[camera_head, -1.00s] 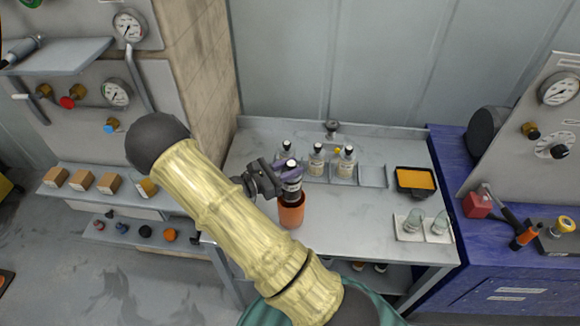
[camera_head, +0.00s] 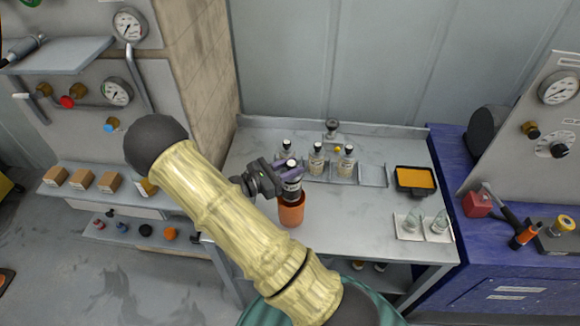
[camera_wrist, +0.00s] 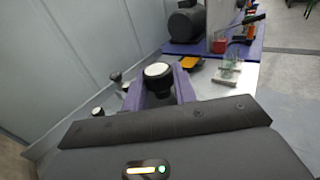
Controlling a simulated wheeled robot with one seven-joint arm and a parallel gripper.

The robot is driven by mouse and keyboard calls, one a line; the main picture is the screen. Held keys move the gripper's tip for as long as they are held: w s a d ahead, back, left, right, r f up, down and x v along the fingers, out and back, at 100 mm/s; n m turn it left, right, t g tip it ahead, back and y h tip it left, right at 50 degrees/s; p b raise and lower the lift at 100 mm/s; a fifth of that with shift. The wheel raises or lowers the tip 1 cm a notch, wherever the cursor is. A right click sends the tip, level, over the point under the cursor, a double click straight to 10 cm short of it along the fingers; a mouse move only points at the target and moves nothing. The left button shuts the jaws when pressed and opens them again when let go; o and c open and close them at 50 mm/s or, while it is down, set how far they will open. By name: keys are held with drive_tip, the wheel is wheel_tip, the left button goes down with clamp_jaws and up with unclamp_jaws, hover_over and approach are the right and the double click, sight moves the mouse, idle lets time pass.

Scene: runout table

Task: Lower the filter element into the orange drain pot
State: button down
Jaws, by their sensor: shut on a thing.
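The filter element (camera_head: 292,188) is a dark upright cylinder with a pale band and a white-topped cap. My gripper (camera_head: 285,171) has purple fingers shut on its upper part. The orange drain pot (camera_head: 291,212) stands on the table directly under it. The lower end of the filter element is hidden at or behind the pot's rim; how deep it sits I cannot tell. In the wrist view the filter element's cap (camera_wrist: 158,76) shows between the two purple fingers (camera_wrist: 160,90). The pot is hidden there.
Several bottles (camera_head: 316,160) stand in a tray behind my gripper. A black tray with an orange inside (camera_head: 415,181) and a pale board with glass pieces (camera_head: 423,227) lie to the right. The grey table top (camera_head: 350,215) is clear between pot and board.

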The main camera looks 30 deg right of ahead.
drive_tip(key=shift+f+b, duration=2.9)
drive_tip(key=shift+f, duration=1.75)
drive_tip(key=c, duration=1)
unclamp_jaws()
drive_tip(key=shift+c, duration=0.2)
drive_tip(key=a+b, duration=0.5)
drive_tip(key=a, duration=1.2)
drive_tip(key=shift+s+a+r, duration=0.15)
drive_tip(key=shift+s+a, duration=0.05)
drive_tip(key=shift+s, duration=0.1)
